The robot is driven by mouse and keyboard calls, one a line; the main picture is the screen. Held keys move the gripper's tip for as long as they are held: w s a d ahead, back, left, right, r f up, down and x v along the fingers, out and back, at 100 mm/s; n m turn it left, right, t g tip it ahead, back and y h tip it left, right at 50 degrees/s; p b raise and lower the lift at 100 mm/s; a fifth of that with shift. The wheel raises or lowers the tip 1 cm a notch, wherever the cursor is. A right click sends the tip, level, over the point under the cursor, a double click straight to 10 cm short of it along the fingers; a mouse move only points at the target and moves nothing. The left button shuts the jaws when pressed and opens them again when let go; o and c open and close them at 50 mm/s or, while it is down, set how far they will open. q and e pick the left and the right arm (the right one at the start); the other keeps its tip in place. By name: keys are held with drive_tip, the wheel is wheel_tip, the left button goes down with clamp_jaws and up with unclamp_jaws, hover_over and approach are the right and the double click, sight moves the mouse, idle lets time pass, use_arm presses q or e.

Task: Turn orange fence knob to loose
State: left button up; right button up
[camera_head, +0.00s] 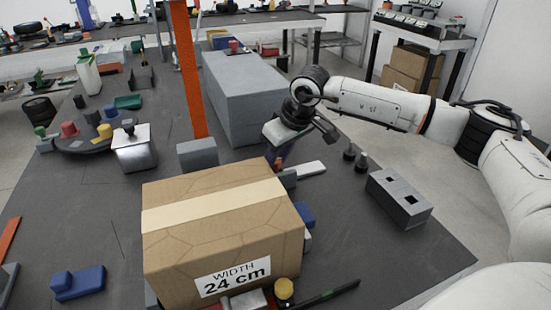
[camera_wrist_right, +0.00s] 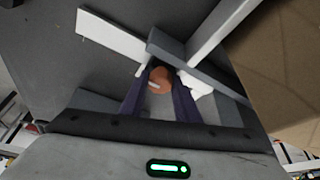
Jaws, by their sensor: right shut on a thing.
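The orange fence knob (camera_wrist_right: 160,76) shows in the right wrist view between the two dark fingers of my right gripper (camera_wrist_right: 159,92). The gripper is shut on it, and the fingers hide its sides. A small light mark shows on the knob. A grey fence bar (camera_wrist_right: 178,58) runs diagonally just beyond the knob. In the head view my right gripper (camera_head: 279,158) points down behind the cardboard box, at the near end of a white bar (camera_head: 310,169). The knob is mostly hidden there. My left gripper is not in view.
A large cardboard box (camera_head: 222,253) marked "WIDTH 24 cm" stands close beside the gripper. An orange post (camera_head: 186,75) and a long grey block (camera_head: 246,105) stand behind. A grey block with square holes (camera_head: 399,205) lies to the right. The table's front right is mostly clear.

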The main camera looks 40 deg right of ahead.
idle(0.4)
drive_tip(key=o, duration=0.9)
drive_tip(key=shift+r, duration=0.15)
drive_tip(key=v, duration=1)
drive_tip(key=shift+s+d, duration=0.1)
